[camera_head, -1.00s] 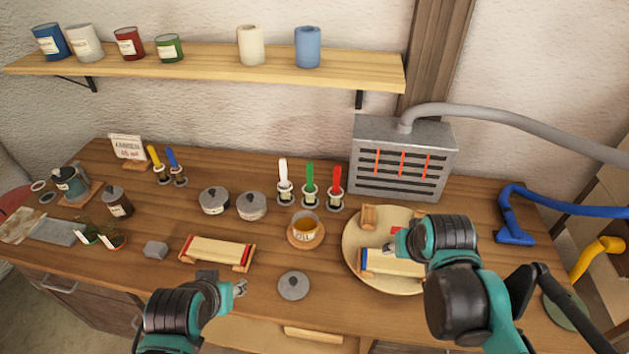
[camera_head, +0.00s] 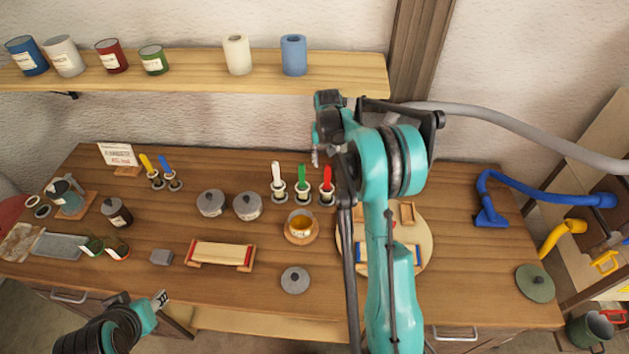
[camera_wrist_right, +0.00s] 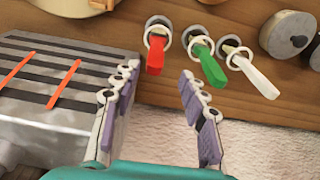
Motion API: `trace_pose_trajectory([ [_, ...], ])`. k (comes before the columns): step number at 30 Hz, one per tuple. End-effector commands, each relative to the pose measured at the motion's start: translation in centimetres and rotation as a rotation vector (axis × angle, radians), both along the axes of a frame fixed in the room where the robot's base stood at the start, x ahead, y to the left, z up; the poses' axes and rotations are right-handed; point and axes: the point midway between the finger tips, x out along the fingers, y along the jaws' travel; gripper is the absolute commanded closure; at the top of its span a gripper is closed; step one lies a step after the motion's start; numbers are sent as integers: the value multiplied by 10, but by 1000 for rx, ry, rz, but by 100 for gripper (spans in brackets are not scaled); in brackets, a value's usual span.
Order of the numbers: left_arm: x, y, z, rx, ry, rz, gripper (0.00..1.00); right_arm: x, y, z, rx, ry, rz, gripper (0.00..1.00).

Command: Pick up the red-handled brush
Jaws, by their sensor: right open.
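The red-handled brush (camera_head: 327,185) stands handle up in a small holder at the right end of a row, beside the green-handled brush (camera_head: 302,180) and the white-handled brush (camera_head: 278,178). My right gripper (camera_head: 316,152) is open and above the back of the bench near the red handle. In the right wrist view the red handle (camera_wrist_right: 155,55) shows just beyond the gap between the open fingertips (camera_wrist_right: 158,74), apart from them; the green handle (camera_wrist_right: 208,66) is to its right. My left gripper (camera_head: 160,300) is low at the front left, too small to judge.
A grey slotted box (camera_wrist_right: 50,90) stands close beside the right gripper. The wooden shelf (camera_head: 200,83) is above the bench. A cup of amber liquid (camera_head: 300,222) sits in front of the brushes. A round board (camera_head: 425,245) is partly behind my right arm.

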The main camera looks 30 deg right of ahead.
Motion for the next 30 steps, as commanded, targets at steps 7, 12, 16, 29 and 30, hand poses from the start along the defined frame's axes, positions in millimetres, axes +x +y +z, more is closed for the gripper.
trace_pose_trajectory([
  [7, 0, 0, -3, 0, 0, 0, 60, 2, -3, -27, 0, 0, 0, 57],
  [12, 0, 0, -5, 0, 0, 0, 60, 1, -7, -46, 0, -1, -1, 57],
  [16, 0, 0, -7, 0, 0, 0, 60, 2, -9, -66, 0, -2, 0, 57],
  [29, 0, 0, -7, 0, 0, 0, 60, 3, -10, -74, -1, -2, 0, 94],
  [30, 0, 0, -7, 0, 0, 0, 60, 3, -10, -74, -1, -2, 0, 100],
])
